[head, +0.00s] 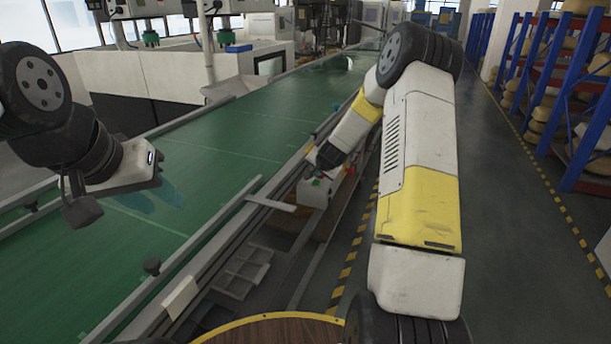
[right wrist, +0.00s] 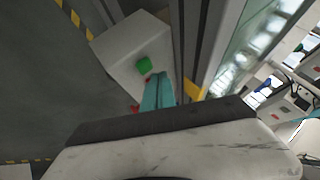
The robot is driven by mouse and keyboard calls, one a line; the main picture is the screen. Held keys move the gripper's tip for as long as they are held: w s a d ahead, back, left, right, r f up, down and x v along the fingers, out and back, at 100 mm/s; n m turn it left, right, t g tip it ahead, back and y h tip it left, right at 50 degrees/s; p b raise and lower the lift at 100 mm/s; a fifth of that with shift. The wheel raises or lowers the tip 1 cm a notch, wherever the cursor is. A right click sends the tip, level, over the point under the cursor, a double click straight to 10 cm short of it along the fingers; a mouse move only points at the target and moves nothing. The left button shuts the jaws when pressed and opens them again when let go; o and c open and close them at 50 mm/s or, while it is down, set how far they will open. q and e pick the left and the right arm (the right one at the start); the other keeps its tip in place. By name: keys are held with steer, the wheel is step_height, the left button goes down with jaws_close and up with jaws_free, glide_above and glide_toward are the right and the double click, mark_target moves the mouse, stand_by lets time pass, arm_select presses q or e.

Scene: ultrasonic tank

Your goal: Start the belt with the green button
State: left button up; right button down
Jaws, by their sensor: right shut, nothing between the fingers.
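The green button (right wrist: 144,65) sits on a pale control box (right wrist: 120,45) in the right wrist view. The box also shows beside the belt in the head view (head: 313,195), with the small green button (head: 316,183) on top. My right gripper (right wrist: 160,77) has its teal fingers together and empty, with the tips just beside the green button; contact cannot be told. A red part shows partly behind the fingers. My left gripper (head: 155,197) is open and empty above the green belt (head: 220,145), its teal fingers apart.
A metal rail (head: 235,212) runs along the belt's near side. A grey tray (head: 240,272) lies below it. Blue shelving (head: 570,110) stands at the right behind a striped floor line. A round wooden top (head: 275,332) is at the bottom.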

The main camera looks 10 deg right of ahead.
steer(key=shift+f, duration=0.1)
steer(key=shift+f, duration=0.35)
